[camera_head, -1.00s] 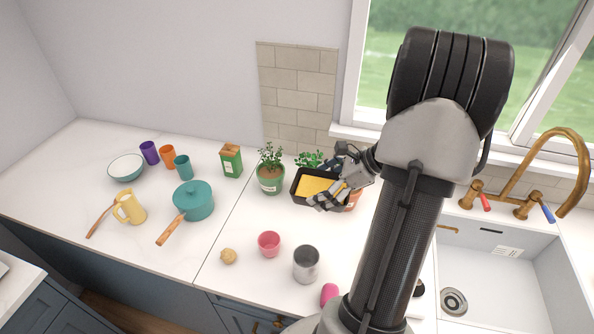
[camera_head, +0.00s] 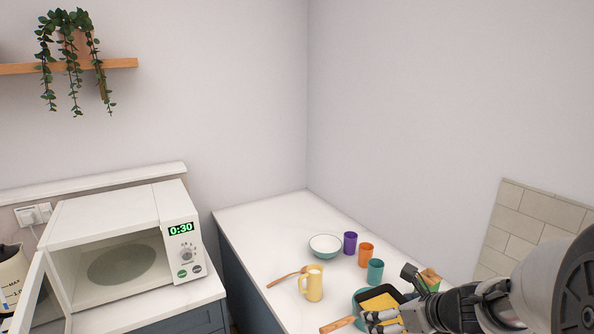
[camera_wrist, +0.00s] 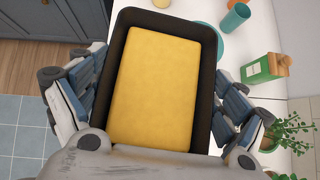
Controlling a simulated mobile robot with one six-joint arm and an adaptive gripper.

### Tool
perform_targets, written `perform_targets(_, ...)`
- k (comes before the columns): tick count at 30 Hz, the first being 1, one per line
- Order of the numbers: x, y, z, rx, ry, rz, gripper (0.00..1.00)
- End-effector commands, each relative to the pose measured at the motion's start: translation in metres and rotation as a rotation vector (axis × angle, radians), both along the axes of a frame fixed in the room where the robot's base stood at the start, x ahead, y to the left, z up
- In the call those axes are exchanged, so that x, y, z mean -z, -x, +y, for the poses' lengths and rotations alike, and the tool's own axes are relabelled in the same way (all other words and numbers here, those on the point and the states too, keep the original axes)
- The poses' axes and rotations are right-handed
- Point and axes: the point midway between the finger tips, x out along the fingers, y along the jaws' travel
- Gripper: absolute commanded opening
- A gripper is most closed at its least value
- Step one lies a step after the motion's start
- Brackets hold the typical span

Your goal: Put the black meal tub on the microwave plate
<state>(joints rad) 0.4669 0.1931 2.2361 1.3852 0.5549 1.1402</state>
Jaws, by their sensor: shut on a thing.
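My gripper (camera_head: 392,308) is shut on the black meal tub (camera_head: 399,294) with yellow food in it, at the lower right of the head view. In the wrist view the tub (camera_wrist: 119,60) lies between my gripper's two fingers (camera_wrist: 160,95), its yellow contents facing the camera. The microwave (camera_head: 105,215) stands at the left of the head view with its door (camera_head: 38,295) open and 0:30 on its display. The microwave plate (camera_head: 122,264) shows inside as an empty round disc, far to the left of the tub.
A white bowl (camera_head: 325,246), purple cup (camera_head: 350,242), orange cup (camera_head: 365,254), teal cup (camera_head: 375,271), yellow jug (camera_head: 312,284) and wooden spoon (camera_head: 287,276) stand or lie on the counter. A teal pot is partly hidden by the tub. A gap separates the counter from the microwave's worktop.

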Motion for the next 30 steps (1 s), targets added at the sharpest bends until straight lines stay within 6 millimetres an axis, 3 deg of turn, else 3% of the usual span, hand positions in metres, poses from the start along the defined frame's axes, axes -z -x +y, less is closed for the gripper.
perform_targets(1, 0.000, -0.002, 0.025, -0.002, 0.002, -0.004, 0.52)
perform_targets(3, 0.000, -0.002, 0.048, 0.013, 0.002, -0.003, 0.52)
perform_targets(6, -0.001, 0.001, 0.072, 0.031, 0.002, -0.003, 0.52)
perform_targets(10, -0.001, 0.004, 0.090, 0.047, 0.001, -0.002, 0.52)
perform_targets(23, -0.001, 0.005, 0.094, 0.054, 0.000, -0.001, 0.52)
perform_targets(30, -0.003, 0.000, 0.071, 0.048, 0.001, 0.000, 0.52)
